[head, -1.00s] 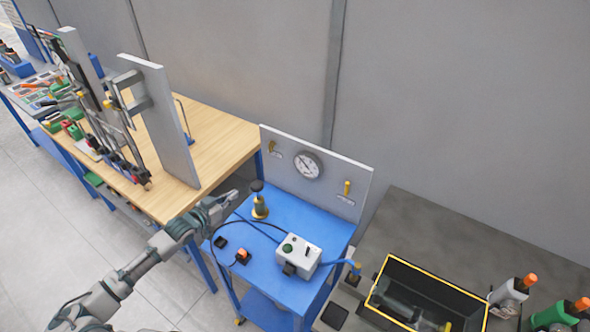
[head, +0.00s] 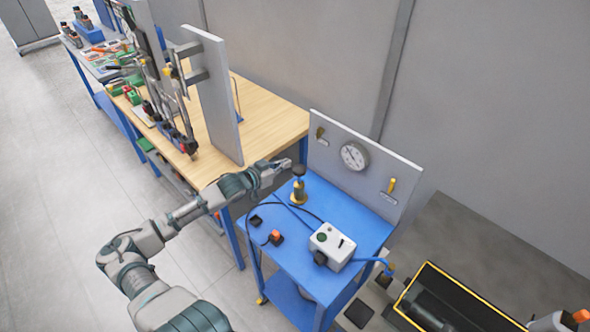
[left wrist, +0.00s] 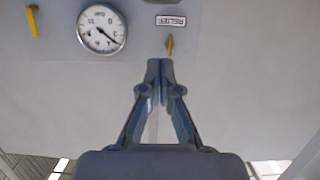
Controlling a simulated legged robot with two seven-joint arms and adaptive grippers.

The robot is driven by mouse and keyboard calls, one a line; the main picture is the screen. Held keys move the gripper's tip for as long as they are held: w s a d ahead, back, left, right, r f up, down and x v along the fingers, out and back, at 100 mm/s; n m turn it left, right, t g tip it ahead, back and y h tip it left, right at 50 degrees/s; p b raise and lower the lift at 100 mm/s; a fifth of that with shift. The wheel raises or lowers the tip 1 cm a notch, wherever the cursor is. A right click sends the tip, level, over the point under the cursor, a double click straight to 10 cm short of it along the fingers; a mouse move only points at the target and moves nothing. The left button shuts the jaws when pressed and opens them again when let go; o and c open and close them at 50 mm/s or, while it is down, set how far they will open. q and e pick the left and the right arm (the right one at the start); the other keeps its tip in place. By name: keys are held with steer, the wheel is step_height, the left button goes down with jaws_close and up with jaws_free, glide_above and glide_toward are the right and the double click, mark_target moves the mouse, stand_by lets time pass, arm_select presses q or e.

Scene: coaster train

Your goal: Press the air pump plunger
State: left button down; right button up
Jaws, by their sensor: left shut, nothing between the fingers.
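The air pump (head: 299,188) stands upright on the blue cart (head: 345,215), with a brass body and a dark round knob on top. My left gripper (head: 288,163) is shut and empty, just left of the knob and at about its height. I cannot tell whether it touches the knob. In the left wrist view the shut fingertips (left wrist: 160,64) point toward the grey panel, below a yellow lever (left wrist: 169,44). The pump does not show there. My right gripper is not in view.
The grey panel (head: 330,155) at the cart's back carries a round gauge (head: 354,156) and yellow levers. A white box (head: 332,245) with hoses and an orange switch (head: 275,237) lie on the cart. A wooden bench (head: 262,120) stands to the left; a yellow-rimmed black bin (head: 408,287) is at right.

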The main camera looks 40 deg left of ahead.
arm_select(q)
glide_above(295, 171)
steer(key=f, duration=0.1)
step_height(295, 171, down, 3)
steer(key=shift+f, duration=0.1)
steer(key=shift+d+f, duration=0.1)
steer(key=shift+f, duration=0.5)
